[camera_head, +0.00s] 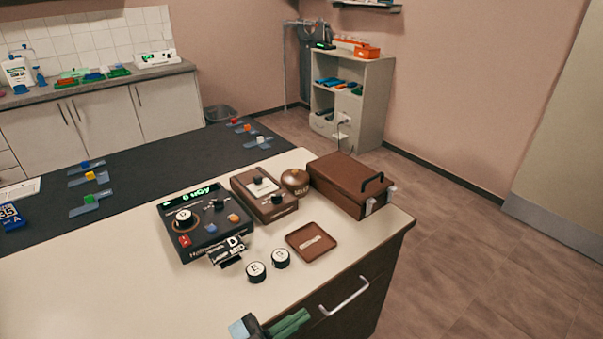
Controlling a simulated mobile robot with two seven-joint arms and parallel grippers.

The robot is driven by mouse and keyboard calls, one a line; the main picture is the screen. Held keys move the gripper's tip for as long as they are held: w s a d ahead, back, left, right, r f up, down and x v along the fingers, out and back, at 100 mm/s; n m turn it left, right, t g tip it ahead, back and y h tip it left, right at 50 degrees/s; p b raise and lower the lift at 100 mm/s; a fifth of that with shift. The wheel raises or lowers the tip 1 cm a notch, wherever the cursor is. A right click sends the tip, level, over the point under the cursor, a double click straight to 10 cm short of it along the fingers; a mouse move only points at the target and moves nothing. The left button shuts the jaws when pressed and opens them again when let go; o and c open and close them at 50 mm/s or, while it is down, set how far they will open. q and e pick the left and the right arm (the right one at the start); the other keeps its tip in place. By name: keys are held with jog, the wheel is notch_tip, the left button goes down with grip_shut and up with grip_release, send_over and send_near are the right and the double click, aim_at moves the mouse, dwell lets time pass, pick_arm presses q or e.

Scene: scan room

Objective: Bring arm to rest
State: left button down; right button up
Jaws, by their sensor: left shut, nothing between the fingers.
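My left gripper (290,322) shows at the bottom edge of the head view, with dark and light-blue parts and green fingers. It is shut and empty, in front of the table's (120,295) near edge, left of the drawer handle (344,297). Most of my left arm is out of the picture. My right gripper is not in view.
On the table stand a black device (205,220) with a green display, a brown box with a dial (263,192), a brown case (347,184), a small brown tray (311,241) and round lettered pieces (256,271). The table's front left is clear.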

pick_arm(q)
jog(key=s+a+f+n+t+y, duration=0.4)
jog(key=s+a+f+n+y, duration=0.1)
jog(key=a+f+n+y, duration=0.6)
jog(key=s+a+f+n+g+y, duration=0.1)
jog(key=s+a+f+g+y, duration=0.1)
jog(key=s+f, duration=0.4)
jog(key=s+a+f+g+y, duration=0.2)
jog(key=s+a+f+g, duration=0.2)
jog(key=s, duration=0.5)
notch_tip(320, 180, down, 3)
jog(key=shift+s+a+r+n, duration=0.1)
jog(key=shift+s+a+n, duration=0.25)
jog(key=shift+a, duration=0.7)
